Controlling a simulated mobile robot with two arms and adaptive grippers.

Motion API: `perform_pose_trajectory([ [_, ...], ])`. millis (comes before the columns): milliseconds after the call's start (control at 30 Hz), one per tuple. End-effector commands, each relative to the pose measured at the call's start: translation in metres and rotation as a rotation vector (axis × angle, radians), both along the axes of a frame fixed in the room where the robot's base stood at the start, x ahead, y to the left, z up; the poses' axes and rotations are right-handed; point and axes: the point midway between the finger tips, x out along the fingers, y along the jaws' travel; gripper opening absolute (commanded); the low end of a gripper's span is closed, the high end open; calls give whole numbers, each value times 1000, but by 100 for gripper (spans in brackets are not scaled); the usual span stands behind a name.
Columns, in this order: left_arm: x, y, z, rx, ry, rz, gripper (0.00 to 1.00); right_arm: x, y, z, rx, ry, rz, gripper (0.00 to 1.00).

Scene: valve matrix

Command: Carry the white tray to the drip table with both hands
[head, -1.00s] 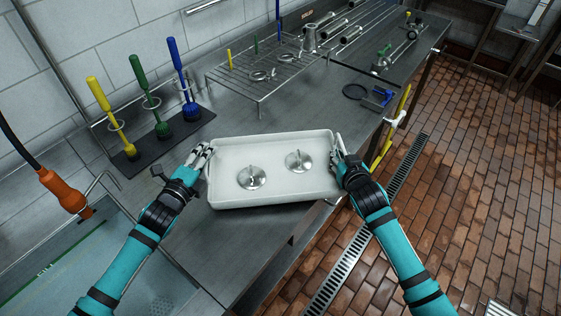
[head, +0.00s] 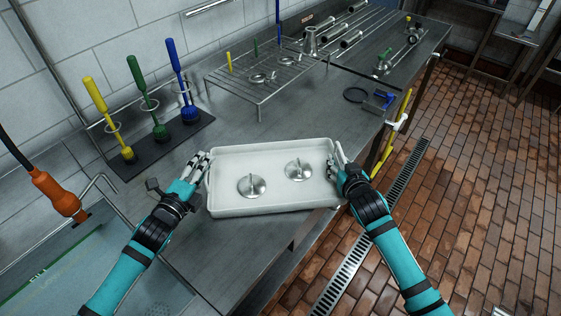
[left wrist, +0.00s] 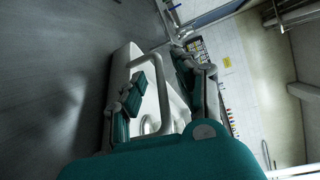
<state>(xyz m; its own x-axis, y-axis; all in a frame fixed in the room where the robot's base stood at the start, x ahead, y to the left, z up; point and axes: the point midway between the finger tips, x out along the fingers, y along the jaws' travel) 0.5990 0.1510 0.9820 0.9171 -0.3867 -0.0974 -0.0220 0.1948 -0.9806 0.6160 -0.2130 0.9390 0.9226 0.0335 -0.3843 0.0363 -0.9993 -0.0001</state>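The white tray (head: 226,211) is over the front part of the steel counter, slightly tilted in the picture. Two round metal lids with knobs, a left one (head: 251,187) and a right one (head: 299,171), lie inside it. My left gripper (head: 201,166) is on the tray's left end. The left wrist view shows the white handle loop (left wrist: 165,108) between its fingers. My right gripper (head: 339,164) is on the tray's right end; its contact is partly hidden. Both hands look shut on the tray. Any gap under the tray is hard to tell. The drip table cannot be identified for sure.
A wire rack (head: 262,92) stands behind the tray. Yellow, green and blue brushes stand on a dark mat (head: 150,160) at left. A blue clamp (head: 384,98) and a black ring (head: 355,95) lie at right. Tiled floor with a drain grate (head: 400,185) is beyond the counter edge.

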Motion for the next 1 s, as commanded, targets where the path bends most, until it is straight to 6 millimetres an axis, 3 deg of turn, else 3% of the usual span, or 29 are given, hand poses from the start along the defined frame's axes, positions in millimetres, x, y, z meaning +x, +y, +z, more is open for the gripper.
perform_pose_trajectory([
  [200,-46,19,3,2,3,0,33,0,0,0,0,0,1,29],
  [433,-81,35,8,3,3,2,33,0,0,0,0,0,0,29],
  [733,-93,40,10,2,-1,1,33,-12,0,4,1,0,1,29],
  [1000,-93,40,10,1,-1,1,33,-63,-2,25,0,1,1,29],
])
